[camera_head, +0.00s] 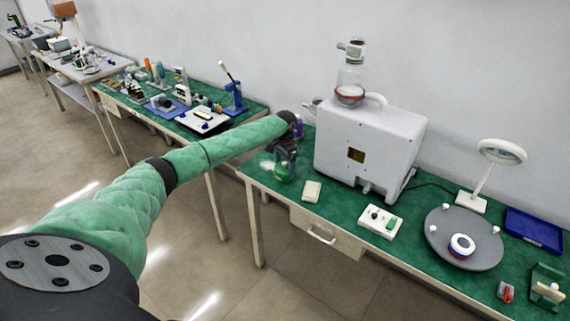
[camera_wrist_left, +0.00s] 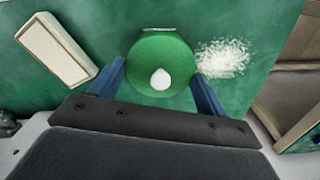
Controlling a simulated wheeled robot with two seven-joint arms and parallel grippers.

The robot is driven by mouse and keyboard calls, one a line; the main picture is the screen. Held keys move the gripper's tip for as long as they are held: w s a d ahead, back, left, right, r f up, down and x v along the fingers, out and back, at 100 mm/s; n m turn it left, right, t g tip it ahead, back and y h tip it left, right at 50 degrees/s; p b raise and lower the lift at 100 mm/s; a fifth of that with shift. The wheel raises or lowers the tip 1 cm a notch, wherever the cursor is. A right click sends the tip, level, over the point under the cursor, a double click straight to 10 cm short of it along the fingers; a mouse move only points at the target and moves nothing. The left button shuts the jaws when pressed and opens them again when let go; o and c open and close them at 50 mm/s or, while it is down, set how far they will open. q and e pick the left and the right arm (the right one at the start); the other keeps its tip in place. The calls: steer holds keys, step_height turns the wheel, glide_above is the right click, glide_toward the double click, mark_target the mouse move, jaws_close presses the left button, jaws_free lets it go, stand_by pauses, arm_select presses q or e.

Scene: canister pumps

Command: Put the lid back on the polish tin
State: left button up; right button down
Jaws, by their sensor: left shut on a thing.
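My left gripper (camera_head: 284,165) is low over the near left end of the green bench. In the head view the green lid (camera_head: 285,179) shows just below the fingers. My right gripper is not in view.
White powder (camera_wrist_left: 222,58) lies beside the lid, and a pale block (camera_wrist_left: 55,50) is on the other side. A large white machine (camera_head: 367,150) stands close to the right of the gripper. A control box (camera_head: 380,220) and grey round plate (camera_head: 450,225) are farther right.

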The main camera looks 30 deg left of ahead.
arm_select(q)
steer(key=shift+p, duration=0.7)
stand_by(0.7)
steer(key=shift+f+p, duration=0.1)
steer(key=shift+p, duration=0.65)
stand_by(1.4)
stand_by(0.4)
steer(key=o, duration=1)
steer(key=shift+r+p, duration=2.95)
steer(key=shift+r, duration=0.5)
